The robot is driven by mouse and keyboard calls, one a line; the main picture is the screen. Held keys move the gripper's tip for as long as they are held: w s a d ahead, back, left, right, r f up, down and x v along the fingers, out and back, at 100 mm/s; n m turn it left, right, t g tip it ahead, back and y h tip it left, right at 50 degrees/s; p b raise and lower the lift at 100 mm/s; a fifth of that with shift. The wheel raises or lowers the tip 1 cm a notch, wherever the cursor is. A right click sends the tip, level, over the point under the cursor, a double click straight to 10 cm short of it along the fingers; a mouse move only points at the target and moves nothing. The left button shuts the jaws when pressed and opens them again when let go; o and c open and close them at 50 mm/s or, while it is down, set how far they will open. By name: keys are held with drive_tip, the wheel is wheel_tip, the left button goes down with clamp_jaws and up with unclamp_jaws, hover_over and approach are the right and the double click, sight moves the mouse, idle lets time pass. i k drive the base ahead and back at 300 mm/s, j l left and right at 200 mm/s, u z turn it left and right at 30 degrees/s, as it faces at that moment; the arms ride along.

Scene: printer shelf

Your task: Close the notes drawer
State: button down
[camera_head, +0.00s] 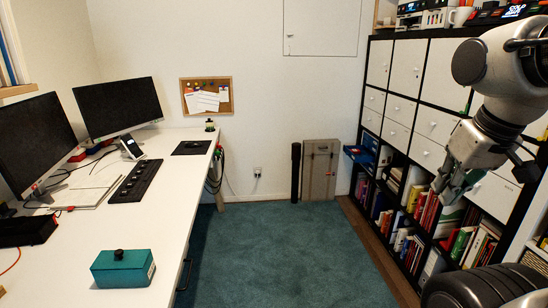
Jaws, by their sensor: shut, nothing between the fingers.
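My gripper (442,190) is at the right, in front of the shelf unit, with its fingers shut and empty. The dark-framed shelf unit (384,88) along the right wall has several white drawers, among them a small one (396,135) and a wider one (427,152) left of my gripper. A white front (496,196) shows just right of my gripper, partly covered by my arm. A blue tray-like thing (362,152) sticks out at the shelf's far end. No notes label is readable, so I cannot tell which drawer is the notes drawer.
A white desk (165,185) runs along the left, with monitors and a teal box (122,268). The teal carpet (285,245) between desk and shelf is clear. Books fill the lower shelf. A brown case (319,170) stands at the back wall.

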sight(365, 155)
drive_tip(key=i+l, duration=0.2)
drive_tip(key=i, duration=0.35)
drive_tip(key=i+l, duration=0.15)
drive_tip(key=i, duration=0.45)
drive_tip(key=i+l, duration=0.2)
drive_tip(key=i, duration=0.35)
drive_tip(key=i+l, duration=0.15)
drive_tip(key=i, duration=0.45)
drive_tip(key=i+l, duration=0.2)
drive_tip(key=i, duration=0.35)
drive_tip(key=i+l, duration=0.15)
drive_tip(key=i, duration=0.4)
drive_tip(key=i+l, duration=0.4)
drive_tip(key=i+z, duration=0.05)
drive_tip(key=i, duration=0.05)
